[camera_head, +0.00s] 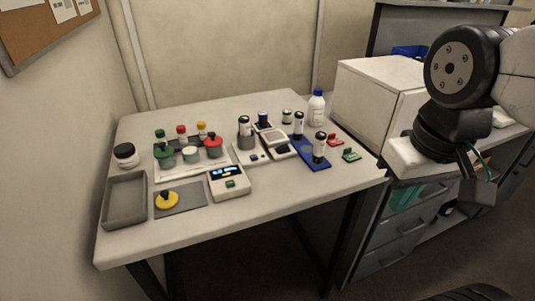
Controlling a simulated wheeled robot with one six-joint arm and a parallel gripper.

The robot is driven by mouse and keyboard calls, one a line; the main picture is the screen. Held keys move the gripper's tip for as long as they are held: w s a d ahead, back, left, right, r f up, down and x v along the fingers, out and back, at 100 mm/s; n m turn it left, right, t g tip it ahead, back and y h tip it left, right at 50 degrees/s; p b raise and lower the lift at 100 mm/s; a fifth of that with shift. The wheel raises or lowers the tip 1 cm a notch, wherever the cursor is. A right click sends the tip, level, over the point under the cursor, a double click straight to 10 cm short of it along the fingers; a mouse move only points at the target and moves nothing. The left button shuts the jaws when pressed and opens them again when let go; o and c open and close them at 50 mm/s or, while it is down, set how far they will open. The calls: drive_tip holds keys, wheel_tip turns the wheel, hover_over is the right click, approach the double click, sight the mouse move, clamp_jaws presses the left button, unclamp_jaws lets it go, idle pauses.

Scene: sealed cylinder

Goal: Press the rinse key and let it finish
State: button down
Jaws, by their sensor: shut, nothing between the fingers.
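No key in view has a label that I can read as rinse. My gripper (478,192) is at the far right, beyond the table's right edge and well apart from the device. It is dark, points down and is shut with nothing in it; its fingertips are small and hard to make out.
Left of the device lie a grey tray (107,203) and a grey mat (192,198) with a yellow knob (167,200). A white box (372,100) stands right of the table.

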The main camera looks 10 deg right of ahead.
drive_tip(key=w+a+m+t, duration=0.2)
drive_tip(key=w+a, duration=0.1)
drive_tip(key=w, duration=0.8)
drive_tip(key=w+a+m+t, duration=0.2)
drive_tip(key=w+t, duration=0.1)
drive_tip(key=w, duration=0.9)
drive_tip(key=w+a+f+m+t+y, duration=0.1)
drive_tip(key=w+a+f, duration=0.1)
drive_tip(key=w+a, duration=0.4)
drive_tip(key=w+a+f+t+y, duration=0.1)
drive_tip(key=w+a+f, duration=0.1)
drive_tip(key=w+a, duration=0.4)
drive_tip(key=shift+w+a+f+m+y, duration=0.25)
drive_tip(key=shift+w+a+m+y, duration=0.05)
drive_tip(key=shift+a+m, duration=0.1)
drive_tip(key=shift+d, duration=0.1)
